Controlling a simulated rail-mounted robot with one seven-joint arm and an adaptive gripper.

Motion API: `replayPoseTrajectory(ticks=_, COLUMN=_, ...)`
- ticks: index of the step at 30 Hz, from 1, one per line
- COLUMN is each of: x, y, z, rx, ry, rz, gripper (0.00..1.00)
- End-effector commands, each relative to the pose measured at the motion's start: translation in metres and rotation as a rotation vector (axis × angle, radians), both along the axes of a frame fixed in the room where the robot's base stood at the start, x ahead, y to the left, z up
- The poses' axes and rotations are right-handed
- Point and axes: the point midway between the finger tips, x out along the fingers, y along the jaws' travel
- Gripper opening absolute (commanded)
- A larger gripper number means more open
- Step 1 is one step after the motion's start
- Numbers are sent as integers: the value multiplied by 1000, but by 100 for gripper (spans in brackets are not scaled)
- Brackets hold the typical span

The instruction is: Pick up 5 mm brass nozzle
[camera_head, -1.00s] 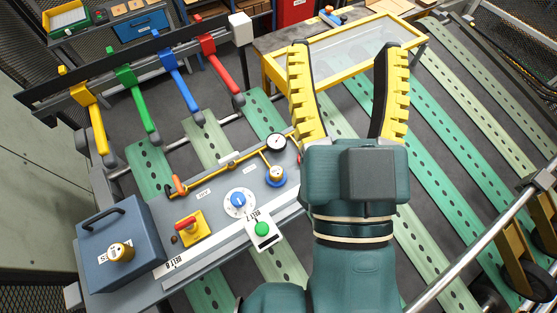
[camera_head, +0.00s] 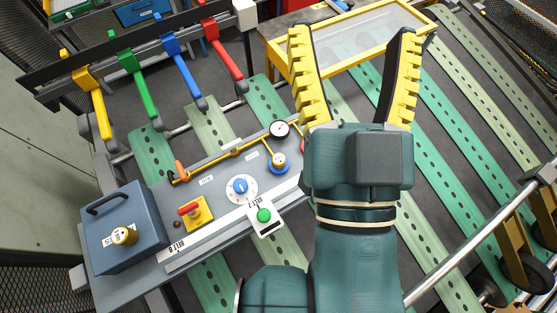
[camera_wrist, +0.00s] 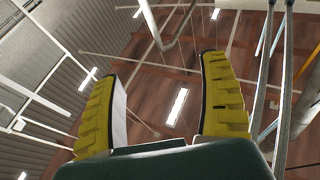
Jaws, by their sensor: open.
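Two small brass-coloured pieces show in the head view. One brass piece (camera_head: 123,236) is on the front of the blue-grey box at the lower left. I cannot read a size on either, so I cannot tell which is the 5 mm nozzle. My gripper (camera_head: 352,36) is open and empty, its yellow fingers raised and wide apart, to the right of the panel. The wrist view shows my gripper (camera_wrist: 160,68) open against the ceiling, with no brass piece in sight.
The sloping control panel (camera_head: 225,222) carries a blue knob (camera_head: 239,188), red switch (camera_head: 189,210), green button (camera_head: 264,215) and gauge (camera_head: 279,129). Coloured levers (camera_head: 180,76) stand behind. A yellow-framed clear panel (camera_head: 340,42) lies behind my fingers. Green perforated strips (camera_head: 455,125) run at right.

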Motion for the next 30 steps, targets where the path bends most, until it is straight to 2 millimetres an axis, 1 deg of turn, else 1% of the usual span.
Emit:
replayPoseTrajectory(ticks=2, x=1, y=0, z=-1, rx=99, ry=4, rz=38, gripper=77)
replayPoseTrajectory(ticks=5, x=7, y=7, z=-9, rx=362, ry=36, rz=160, gripper=77)
replayPoseTrajectory(ticks=6, x=13, y=13, z=-16, rx=499, ry=67, rz=228, gripper=77)
replayPoseTrajectory(ticks=8, x=22, y=23, z=-24, rx=713, ry=119, rz=332, gripper=77)
replayPoseTrajectory(ticks=9, x=27, y=31, z=-32, rx=860, ry=165, rz=396, gripper=77)
replayPoseTrajectory(ticks=11, x=36, y=42, z=-52, rx=1085, ry=248, rz=474, gripper=77)
replayPoseTrajectory(ticks=12, x=40, y=47, z=-68, rx=1238, ry=309, rz=511, gripper=77)
replayPoseTrajectory(ticks=14, x=46, y=54, z=-96, rx=1475, ry=403, rz=545, gripper=77)
replayPoseTrajectory(ticks=15, x=48, y=57, z=-117, rx=1635, ry=467, rz=552, gripper=77)
replayPoseTrajectory(ticks=17, x=50, y=60, z=-151, rx=1876, ry=556, rz=538, gripper=77)
replayPoseTrajectory(ticks=18, x=49, y=61, z=-175, rx=2033, ry=612, rz=513, gripper=77)
replayPoseTrajectory(ticks=20, x=46, y=61, z=-212, rx=2269, ry=686, rz=453, gripper=77)
replayPoseTrajectory(ticks=21, x=42, y=59, z=-241, rx=2426, ry=728, rz=392, gripper=77)
replayPoseTrajectory(ticks=22, x=38, y=57, z=-264, rx=2546, ry=755, rz=338, gripper=77)
replayPoseTrajectory(ticks=24, x=25, y=49, z=-319, rx=2792, ry=793, rz=196, gripper=77)
replayPoseTrajectory(ticks=25, x=19, y=45, z=-338, rx=2858, ry=799, rz=147, gripper=77)
replayPoseTrajectory(ticks=27, x=5, y=34, z=-374, rx=2938, ry=792, rz=73, gripper=77)
replayPoseTrajectory(ticks=30, x=-11, y=13, z=-410, rx=3000, ry=722, rz=2, gripper=77)
